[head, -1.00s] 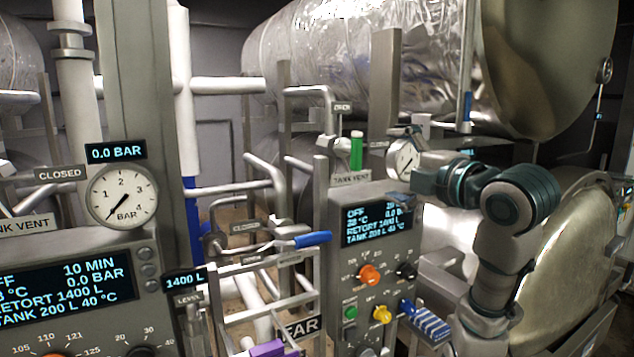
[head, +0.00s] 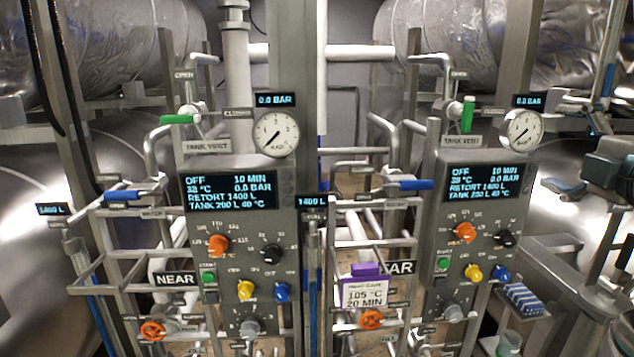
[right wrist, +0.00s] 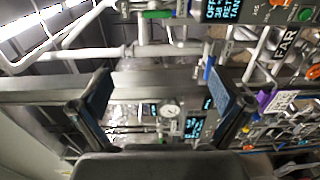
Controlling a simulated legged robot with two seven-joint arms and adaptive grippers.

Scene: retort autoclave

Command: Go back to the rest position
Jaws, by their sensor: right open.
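My right gripper (head: 580,188) is at the right edge of the head view, partly cut off, to the right of the far control panel. In the right wrist view its two dark fingers (right wrist: 160,95) stand wide apart with nothing between them. It touches no control that I can see. My left gripper is not in view. The near panel (head: 230,303) and the far panel (head: 440,290) both read OFF, 0.0 bar.
Pipe frames with blue and green valve handles surround both panels. A purple-topped card (head: 365,292) reads 105 °C, 20 min. A blue-and-white striped object (head: 522,298) and a greenish beaker (head: 508,343) are at the lower right. Large metal vessels stand behind.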

